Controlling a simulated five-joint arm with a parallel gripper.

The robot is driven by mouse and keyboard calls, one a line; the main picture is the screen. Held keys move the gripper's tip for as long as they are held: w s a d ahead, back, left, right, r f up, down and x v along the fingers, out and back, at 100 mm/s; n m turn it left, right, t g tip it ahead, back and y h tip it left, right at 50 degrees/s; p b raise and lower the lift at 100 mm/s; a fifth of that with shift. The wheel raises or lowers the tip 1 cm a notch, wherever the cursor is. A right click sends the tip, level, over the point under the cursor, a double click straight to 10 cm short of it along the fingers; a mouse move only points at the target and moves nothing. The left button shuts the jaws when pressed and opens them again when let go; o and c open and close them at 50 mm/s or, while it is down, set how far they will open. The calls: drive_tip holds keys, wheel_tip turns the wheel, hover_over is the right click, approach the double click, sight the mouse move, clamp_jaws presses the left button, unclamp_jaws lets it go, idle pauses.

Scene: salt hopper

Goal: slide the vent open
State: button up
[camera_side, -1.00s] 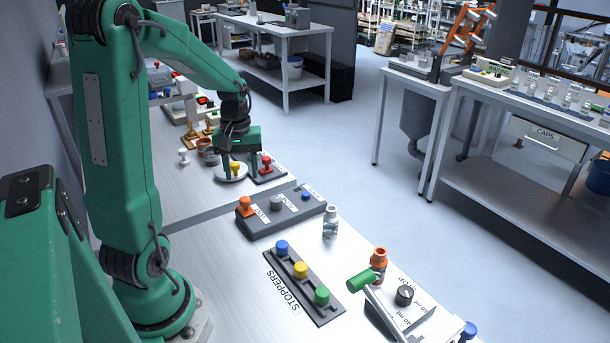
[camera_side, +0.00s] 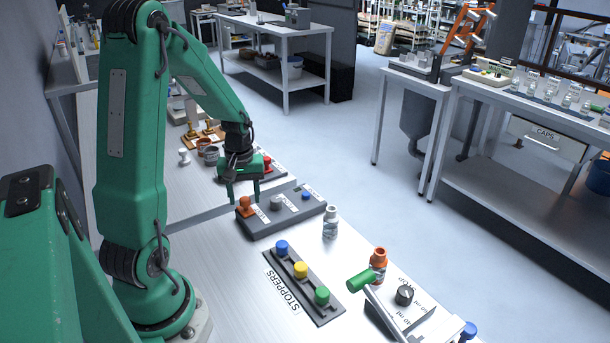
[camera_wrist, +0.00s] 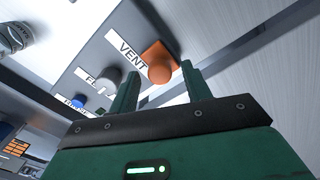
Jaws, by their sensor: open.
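The vent control is an orange knob (camera_side: 245,206) at the left end of a dark grey panel (camera_side: 285,226) in the side view. In the wrist view the knob (camera_wrist: 161,67) has a rounded end and a squarish orange base, beside a VENT label (camera_wrist: 127,51). My gripper (camera_side: 243,197) is open and points down close above the knob. In the wrist view my gripper (camera_wrist: 158,71) has its fingers apart, with the knob showing between and just past the tips. I cannot tell whether a finger touches it.
On the same panel are a grey knob (camera_side: 276,203) and a blue button (camera_side: 305,196). A white bottle (camera_side: 331,222) stands right of the panel. A stopper rack (camera_side: 304,284) lies in front. A red knob (camera_side: 267,163) stands behind my gripper.

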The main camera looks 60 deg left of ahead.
sight(256, 223)
clamp_jaws()
drive_tip(key=shift+d, duration=2.75)
unclamp_jaws()
drive_tip(key=shift+r, duration=0.1)
wheel_tip(256, 223, up, 8)
